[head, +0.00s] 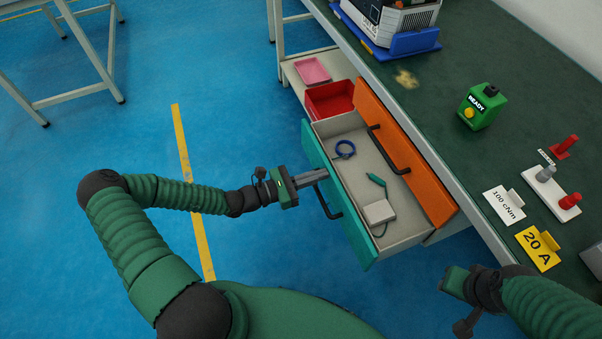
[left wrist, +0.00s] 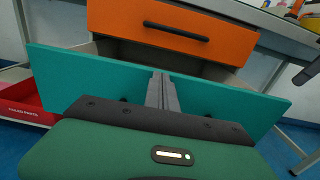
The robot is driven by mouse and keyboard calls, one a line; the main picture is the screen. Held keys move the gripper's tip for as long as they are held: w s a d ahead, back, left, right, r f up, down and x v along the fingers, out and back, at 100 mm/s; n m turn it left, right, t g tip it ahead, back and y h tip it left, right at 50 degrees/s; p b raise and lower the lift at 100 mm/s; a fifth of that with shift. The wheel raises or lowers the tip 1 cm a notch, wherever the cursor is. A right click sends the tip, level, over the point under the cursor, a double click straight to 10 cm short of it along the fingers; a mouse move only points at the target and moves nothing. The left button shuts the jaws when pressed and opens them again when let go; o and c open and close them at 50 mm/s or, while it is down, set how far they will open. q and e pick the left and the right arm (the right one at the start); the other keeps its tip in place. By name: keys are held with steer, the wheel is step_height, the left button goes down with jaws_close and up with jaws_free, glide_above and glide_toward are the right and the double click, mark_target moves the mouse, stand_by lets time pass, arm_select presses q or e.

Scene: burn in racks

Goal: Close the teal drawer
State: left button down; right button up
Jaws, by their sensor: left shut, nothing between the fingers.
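The teal drawer (head: 318,160) is pulled well out from under the bench, below a shut orange drawer (head: 433,196). Inside it are a blue ring, a small teal item and a pale box. My left gripper (head: 325,174) is shut and empty, with its fingertips at the outer face of the teal front, near the black handle (head: 327,203). In the left wrist view the fingers (left wrist: 162,76) reach up to the teal front (left wrist: 215,98); I cannot tell if they touch. My right gripper (head: 450,285) is partly in view at the lower right; its fingers are not clear.
A red bin (head: 331,100) and a pink tray (head: 312,70) sit on a shelf beyond the drawer. The green bench top (head: 440,75) holds a green READY device (head: 483,106), a 20 A sign (head: 541,249) and red-capped posts.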

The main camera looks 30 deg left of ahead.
arm_select(q)
steer(key=p+x, duration=0.4)
steer(key=x, duration=1.4)
steer(key=shift+r+p, duration=0.25)
steer(key=shift+p, duration=0.1)
